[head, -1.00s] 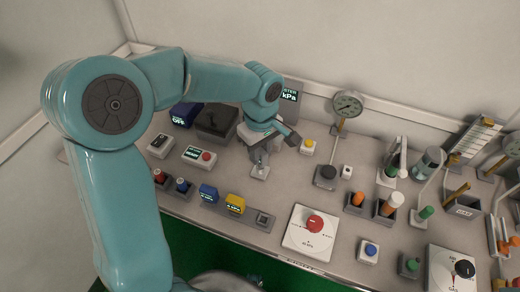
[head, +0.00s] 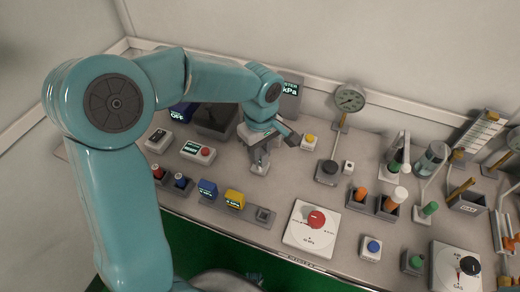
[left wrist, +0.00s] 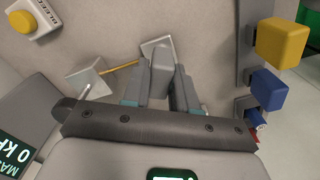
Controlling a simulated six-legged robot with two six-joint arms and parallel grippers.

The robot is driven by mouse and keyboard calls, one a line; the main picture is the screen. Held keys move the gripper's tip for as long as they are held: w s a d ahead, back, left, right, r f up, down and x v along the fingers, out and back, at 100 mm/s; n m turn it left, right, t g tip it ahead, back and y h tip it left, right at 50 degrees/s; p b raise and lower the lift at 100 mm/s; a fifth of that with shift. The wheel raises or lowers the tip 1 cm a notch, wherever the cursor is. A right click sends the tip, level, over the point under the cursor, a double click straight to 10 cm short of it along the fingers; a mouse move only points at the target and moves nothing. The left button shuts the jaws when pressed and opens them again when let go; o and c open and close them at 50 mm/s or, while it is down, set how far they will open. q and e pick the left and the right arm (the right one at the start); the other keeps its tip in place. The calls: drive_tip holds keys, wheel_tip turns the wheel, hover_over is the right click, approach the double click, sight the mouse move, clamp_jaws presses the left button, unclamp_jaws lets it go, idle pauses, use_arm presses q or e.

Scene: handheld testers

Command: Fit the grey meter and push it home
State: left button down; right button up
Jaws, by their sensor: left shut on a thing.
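My left gripper (head: 262,155) is over the table behind the rack. It is shut on a small grey block, which I take as the grey meter (left wrist: 160,68); the block shows between the fingers in the left wrist view. The fingers hide part of it. The grey rack (head: 222,208) holds a blue meter (head: 207,189) and a yellow meter (head: 234,199). An empty square socket (head: 264,216) is at the rack's right end. In the left wrist view the yellow meter (left wrist: 283,40) and blue meter (left wrist: 268,88) are at the right. My right gripper is not in view.
A white panel with a red knob (head: 316,219) stands right of the rack. Testers with buttons (head: 198,152) stand left of my gripper. A dial gauge on a stand (head: 349,99) is behind at right. Bare table lies between gripper and rack.

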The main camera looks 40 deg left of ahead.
use_arm(q)
drive_tip(key=c, duration=0.8)
unclamp_jaws()
wheel_tip(320, 180, up, 16)
drive_tip(key=p, duration=0.3)
drive_tip(key=shift+r, duration=0.15)
